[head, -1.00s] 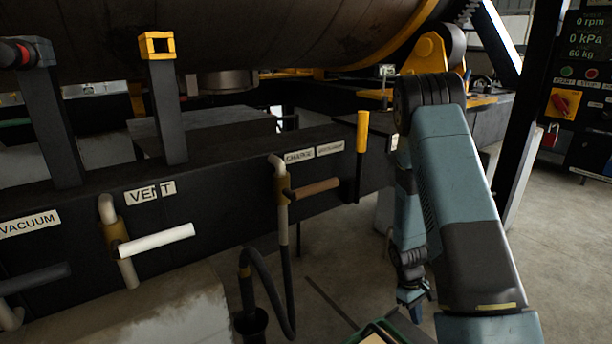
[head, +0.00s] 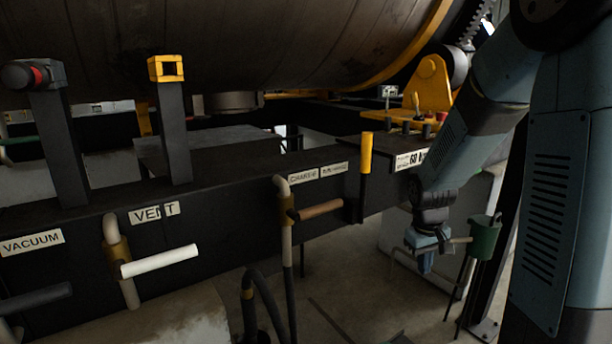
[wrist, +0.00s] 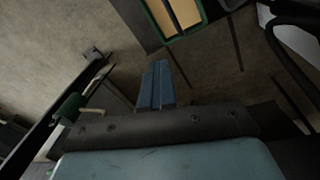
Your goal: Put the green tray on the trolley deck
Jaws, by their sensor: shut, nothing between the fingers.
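The green tray (wrist: 187,36) shows at the top of the wrist view as a green rim around tan panels, cut off by the picture edge. In the head view the tray cannot be clearly made out at the bottom edge. My gripper (head: 425,263) hangs fingers down at right of centre in the head view. Its blue fingers (wrist: 156,82) are together and empty in the wrist view, apart from the tray. I cannot identify the trolley deck for sure in either view.
A green cup (head: 484,238) on a bar stands close right of my gripper. A dark beam with the white VENT handle (head: 160,261) and the brown CHARGE handle (head: 320,209) runs across the left. A yellow-topped post (head: 366,153) stands up from it. Concrete floor (wrist: 55,45) lies below.

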